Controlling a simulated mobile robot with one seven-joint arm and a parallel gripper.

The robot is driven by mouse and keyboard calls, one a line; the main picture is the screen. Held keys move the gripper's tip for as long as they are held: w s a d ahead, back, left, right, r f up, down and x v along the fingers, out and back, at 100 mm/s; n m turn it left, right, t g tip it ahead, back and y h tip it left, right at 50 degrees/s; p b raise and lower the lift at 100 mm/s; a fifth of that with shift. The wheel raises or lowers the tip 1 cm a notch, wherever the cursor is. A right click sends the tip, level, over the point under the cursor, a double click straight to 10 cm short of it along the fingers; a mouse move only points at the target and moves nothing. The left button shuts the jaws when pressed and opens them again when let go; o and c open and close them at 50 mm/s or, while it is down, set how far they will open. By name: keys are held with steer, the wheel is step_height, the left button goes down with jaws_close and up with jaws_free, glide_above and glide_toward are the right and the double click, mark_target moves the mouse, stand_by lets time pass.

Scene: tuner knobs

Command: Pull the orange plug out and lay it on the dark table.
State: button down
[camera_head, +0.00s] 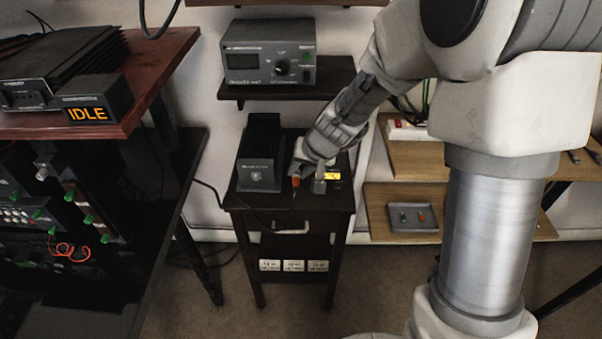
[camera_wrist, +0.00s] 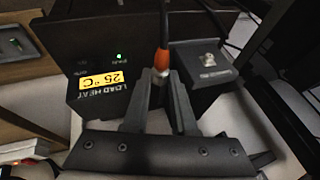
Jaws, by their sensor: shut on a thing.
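The orange plug (camera_head: 295,182) is at the tip of my gripper, over the front part of the small dark table (camera_head: 287,201). In the wrist view the orange plug (camera_wrist: 161,62) has a silver end between my fingertips, and a dark lead runs up from its orange body. My gripper (camera_wrist: 160,82) is shut on the plug. The plug is in front of the gap between the black finned box (camera_head: 260,150) and the unit with the lit yellow display (camera_head: 333,176). I cannot tell whether the plug touches the tabletop.
The yellow display reads 25 °C in the wrist view. The finned box has a silver connector (camera_head: 257,179) on its front. A grey instrument (camera_head: 270,66) stands on the shelf behind. An IDLE sign (camera_head: 88,114) is at left. A tray (camera_head: 402,230) lies on the right-hand shelf.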

mark_target(298, 199)
steer(key=shift+d, duration=0.1)
step_height(298, 199, down, 7)
steer(key=b, duration=0.5)
steer(key=shift+r+b, duration=0.15)
steer(key=shift+b, duration=0.2)
steer(key=shift+f+b, duration=0.55)
steer(key=shift+s+d+f+b, duration=0.1)
steer(key=shift+s+f+b, duration=0.15)
steer(key=shift+f+b, duration=0.35)
stand_by(0.3)
steer(key=c, duration=0.7)
jaws_free()
steer(key=shift+w+r+p, duration=0.25)
steer(key=shift+r+p, duration=0.75)
steer(key=shift+r, duration=0.65)
steer(key=o, duration=0.6)
